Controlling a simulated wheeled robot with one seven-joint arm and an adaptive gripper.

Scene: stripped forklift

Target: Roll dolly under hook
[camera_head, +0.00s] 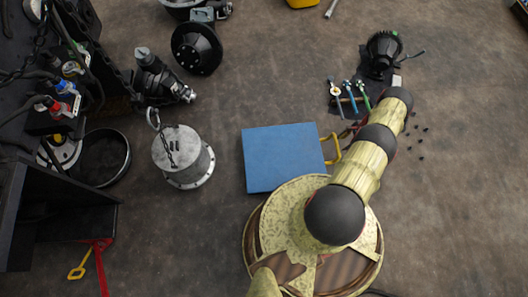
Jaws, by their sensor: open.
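The dolly seems to be the blue square platform (283,157) on the floor near the middle. A yellow handle (333,150) stands at its right edge. The top of the platform is bare. Left of it is a grey metal cylinder (180,157) with a flange at its base. A dark chain (165,142) runs down to its top, with a pale ring or hook shape (153,117) on it. I cannot tell whether the cylinder hangs or stands. My arm reaches up to the right of the dolly; its links hide my gripper.
The dark forklift body fills the left side, with a black ring (104,158) near it and a red-and-yellow handle (92,260) below. Black machine parts (196,48) lie above the cylinder. Tools (350,92) lie near my arm. Open floor lies between cylinder and dolly.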

